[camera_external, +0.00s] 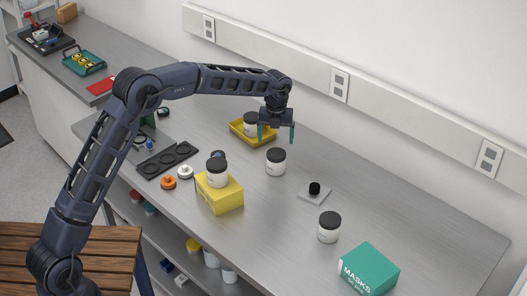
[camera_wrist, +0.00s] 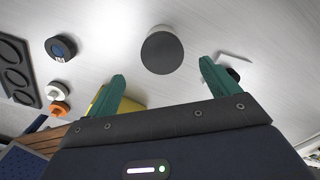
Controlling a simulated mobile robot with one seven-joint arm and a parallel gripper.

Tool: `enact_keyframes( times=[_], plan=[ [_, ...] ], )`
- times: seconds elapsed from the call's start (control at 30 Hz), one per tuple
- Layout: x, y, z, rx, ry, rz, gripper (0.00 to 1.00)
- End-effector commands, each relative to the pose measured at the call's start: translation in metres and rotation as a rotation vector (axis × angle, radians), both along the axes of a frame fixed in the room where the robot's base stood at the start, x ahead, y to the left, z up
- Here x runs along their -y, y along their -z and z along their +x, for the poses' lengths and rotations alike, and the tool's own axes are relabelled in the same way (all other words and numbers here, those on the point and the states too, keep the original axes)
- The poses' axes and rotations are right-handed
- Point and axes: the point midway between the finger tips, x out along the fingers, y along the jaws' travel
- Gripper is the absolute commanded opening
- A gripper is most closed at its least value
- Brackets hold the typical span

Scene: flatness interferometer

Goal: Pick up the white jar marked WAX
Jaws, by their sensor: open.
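Several white jars with black lids show in the external view; their label text is too small to read, so I cannot tell which is marked WAX. One jar (camera_external: 276,168) stands upright on the bench below my gripper (camera_external: 276,138). Another jar (camera_external: 217,177) stands on a yellow box, one jar (camera_external: 250,129) is in a yellow tray, and one jar (camera_external: 329,233) stands at right. My gripper is open and empty, pointing down. In the wrist view a round dark lid (camera_wrist: 162,53) lies just beyond the gap between my fingertips (camera_wrist: 162,70).
The yellow box (camera_external: 222,197) and yellow tray (camera_external: 238,130) flank the nearest jar. A small plate with a black knob (camera_external: 314,189) is to its right. A green MASKS box (camera_external: 369,270), black three-recess holder (camera_external: 167,160), and orange (camera_external: 168,183) and white rings (camera_external: 185,172) are on the bench.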

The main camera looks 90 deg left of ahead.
Motion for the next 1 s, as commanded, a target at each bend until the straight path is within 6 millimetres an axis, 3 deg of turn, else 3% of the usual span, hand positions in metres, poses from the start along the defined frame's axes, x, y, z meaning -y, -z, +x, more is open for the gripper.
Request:
enact_keyframes(
  times=[0.4,0.67,1.0],
  plan=[
    [0.0,0.049,0.0,-0.001,0.0,-0.001,0.87],
    [0.0,0.066,0.001,-0.002,0.0,-0.001,0.87],
    [0.0,0.105,0.004,0.0,0.0,0.0,0.87]
  ],
)
